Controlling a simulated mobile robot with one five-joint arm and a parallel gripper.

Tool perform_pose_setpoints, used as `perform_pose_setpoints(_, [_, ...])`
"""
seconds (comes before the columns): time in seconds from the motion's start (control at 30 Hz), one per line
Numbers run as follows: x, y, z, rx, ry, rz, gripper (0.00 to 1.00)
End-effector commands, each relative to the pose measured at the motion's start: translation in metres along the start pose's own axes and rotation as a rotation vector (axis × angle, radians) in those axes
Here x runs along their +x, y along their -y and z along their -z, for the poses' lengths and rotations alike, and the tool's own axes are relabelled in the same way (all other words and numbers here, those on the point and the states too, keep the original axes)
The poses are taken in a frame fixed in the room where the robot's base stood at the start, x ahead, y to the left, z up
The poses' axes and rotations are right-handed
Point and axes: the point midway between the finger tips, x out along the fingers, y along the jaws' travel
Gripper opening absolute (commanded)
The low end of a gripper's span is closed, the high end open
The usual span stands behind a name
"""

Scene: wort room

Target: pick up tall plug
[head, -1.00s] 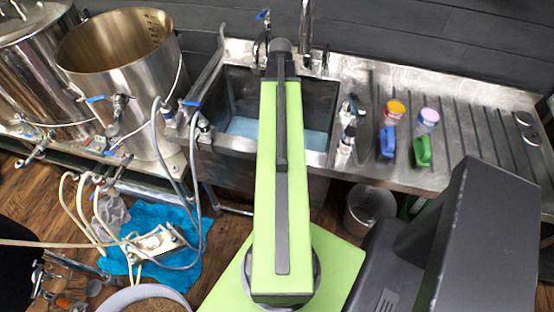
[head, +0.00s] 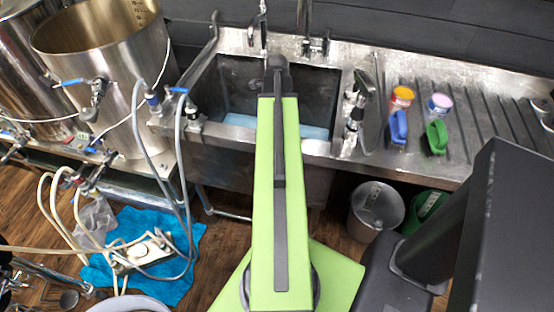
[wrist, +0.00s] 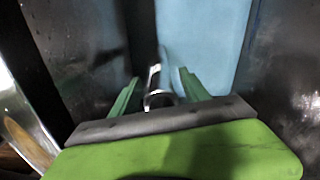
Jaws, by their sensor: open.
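In the wrist view, my gripper (wrist: 158,76) is open, with its two green fingers apart. A narrow shiny metal piece (wrist: 155,98) with a curved, ring-like lower end shows between the fingers; it may be the tall plug, but I cannot tell for sure. I cannot tell whether the fingers touch it. A light blue surface (wrist: 203,35) lies beyond, between dark walls. In the head view, my arm reaches over the sink (head: 225,90) and hides my gripper. No tall plug can be made out there.
Steel kettles (head: 105,60) stand left of the sink. The ribbed drainboard (head: 478,115) at right holds colored tubs and a blue (head: 398,127) and a green brush (head: 436,138). A bucket (head: 376,210) stands below. Hoses and a blue cloth (head: 185,235) lie on the floor at left.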

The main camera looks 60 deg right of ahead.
Motion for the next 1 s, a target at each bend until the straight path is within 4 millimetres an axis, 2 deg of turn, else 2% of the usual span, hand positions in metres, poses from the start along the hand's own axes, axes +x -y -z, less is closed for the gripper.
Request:
perform_pose_setpoints(0.03, [0.019, 0.002, 0.001, 0.0, 0.0, 0.0, 0.54])
perform_pose_setpoints(0.13, [0.034, 0.001, 0.001, 0.0, 0.0, 0.0, 0.54])
perform_pose_setpoints(0.4, [0.032, 0.001, 0.0, -0.001, 0.0, 0.0, 0.54])
perform_pose_setpoints(0.8, [0.032, 0.001, 0.0, -0.001, 0.0, 0.0, 0.01])
perform_pose_setpoints(1.0, [0.032, 0.001, 0.0, -0.002, 0.0, 0.0, 0.0])
